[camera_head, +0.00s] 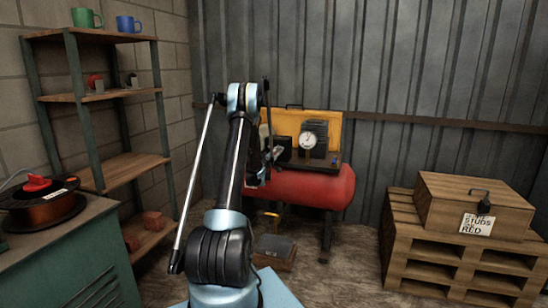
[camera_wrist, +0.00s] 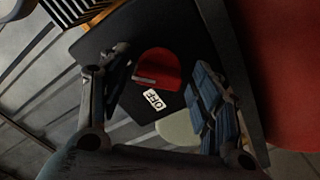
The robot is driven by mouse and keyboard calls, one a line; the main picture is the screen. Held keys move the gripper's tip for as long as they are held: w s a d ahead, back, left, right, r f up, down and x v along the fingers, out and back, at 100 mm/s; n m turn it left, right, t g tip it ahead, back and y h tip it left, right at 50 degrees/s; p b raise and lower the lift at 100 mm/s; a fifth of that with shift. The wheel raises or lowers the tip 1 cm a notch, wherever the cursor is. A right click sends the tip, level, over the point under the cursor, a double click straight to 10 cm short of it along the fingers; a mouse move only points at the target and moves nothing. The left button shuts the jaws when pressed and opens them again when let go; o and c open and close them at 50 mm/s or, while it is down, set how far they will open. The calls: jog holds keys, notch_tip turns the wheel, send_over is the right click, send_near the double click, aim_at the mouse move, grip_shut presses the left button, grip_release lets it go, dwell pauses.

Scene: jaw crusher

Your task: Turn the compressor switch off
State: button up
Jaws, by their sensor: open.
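The compressor, a red tank (camera_head: 312,187) on legs, stands at the back wall with a gauge (camera_head: 308,140) and a yellow panel above it. In the wrist view the red switch knob (camera_wrist: 160,64) sits on a black plate (camera_wrist: 178,22), with a pale line at its lower left. A white OFF label (camera_wrist: 153,99) lies just below the knob. My gripper (camera_wrist: 160,76) is open, one finger on each side of the knob; contact cannot be told. In the head view my arm hides the switch, and my gripper (camera_head: 266,155) is only partly visible.
A wooden crate (camera_head: 468,204) with a padlock stands on pallets (camera_head: 440,262) at the right. Shelves (camera_head: 122,168) and a green cabinet (camera_head: 75,255) stand left. A box (camera_head: 274,252) lies on the floor before the compressor. Floor right of it is clear.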

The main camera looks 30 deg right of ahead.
jog(key=c, duration=1.1)
jog(key=shift+o, duration=0.2)
jog(key=shift+d, duration=0.2)
jog(key=shift+a, duration=0.25)
jog(key=shift+n, duration=0.3)
jog(key=shift+w+a+f+n, duration=0.1)
jog(key=shift+n, duration=8.5)
